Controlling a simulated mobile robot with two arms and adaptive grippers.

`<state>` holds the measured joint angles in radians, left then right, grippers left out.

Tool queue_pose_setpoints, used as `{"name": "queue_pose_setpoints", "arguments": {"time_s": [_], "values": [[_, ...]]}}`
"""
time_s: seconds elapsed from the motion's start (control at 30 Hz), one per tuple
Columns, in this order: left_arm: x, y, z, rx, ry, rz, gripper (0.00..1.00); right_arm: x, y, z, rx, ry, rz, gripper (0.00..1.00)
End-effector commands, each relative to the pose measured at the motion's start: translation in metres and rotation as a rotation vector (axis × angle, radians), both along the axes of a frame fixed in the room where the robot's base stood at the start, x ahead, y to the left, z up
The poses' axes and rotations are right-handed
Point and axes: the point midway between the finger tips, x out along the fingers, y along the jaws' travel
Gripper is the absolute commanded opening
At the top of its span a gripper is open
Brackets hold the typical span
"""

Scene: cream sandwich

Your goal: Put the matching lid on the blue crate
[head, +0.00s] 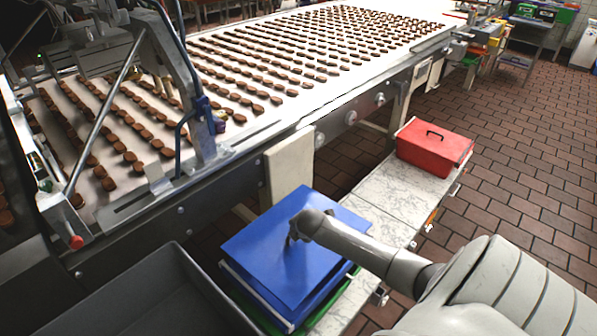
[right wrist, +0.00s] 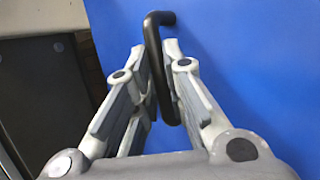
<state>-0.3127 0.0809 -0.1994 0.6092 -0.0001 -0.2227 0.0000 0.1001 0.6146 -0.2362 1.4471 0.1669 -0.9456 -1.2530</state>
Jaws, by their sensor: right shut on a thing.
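The blue lid (head: 262,250) is a flat panel with a black bar handle (right wrist: 154,60). My right gripper (head: 292,236) is shut on this handle, and the right wrist view shows the bar between its fingers (right wrist: 160,85). The lid lies over the blue crate (head: 256,288), which shows only as a narrow strip along the lid's near left edge. I cannot tell whether the lid rests on the rim or hangs a little above it. My left gripper is not in view.
A green crate (head: 342,292) shows under the blue one. A red crate with a lid (head: 434,146) stands farther along the marbled bench (head: 398,190). A dark grey bin (head: 165,285) is at the lower left. The conveyor (head: 240,125) with rows of biscuits runs behind.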

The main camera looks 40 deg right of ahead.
Motion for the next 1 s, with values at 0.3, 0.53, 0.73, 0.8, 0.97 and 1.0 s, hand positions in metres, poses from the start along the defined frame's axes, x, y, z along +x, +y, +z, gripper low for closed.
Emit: {"name": "queue_pose_setpoints", "arguments": {"time_s": [0.3, 0.53, 0.73, 0.8, 0.97, 1.0], "values": [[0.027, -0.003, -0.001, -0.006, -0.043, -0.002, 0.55, 0.0, -0.002, -0.008, -0.007, -0.032, -0.005, 0.0], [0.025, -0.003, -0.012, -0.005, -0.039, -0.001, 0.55, 0.0, -0.002, -0.026, -0.007, -0.032, -0.005, 0.0], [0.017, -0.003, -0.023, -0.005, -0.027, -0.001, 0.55, 0.0, -0.002, -0.042, -0.007, -0.033, -0.006, 0.0], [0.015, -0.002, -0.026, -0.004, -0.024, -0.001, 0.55, 0.0, -0.002, -0.048, -0.007, -0.033, -0.006, 0.0], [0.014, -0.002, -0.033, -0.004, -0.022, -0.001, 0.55, 0.0, -0.002, -0.06, -0.006, -0.032, -0.005, 0.0], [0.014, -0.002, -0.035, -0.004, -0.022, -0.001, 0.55, 0.0, -0.002, -0.063, -0.006, -0.031, -0.005, 0.0]]}}
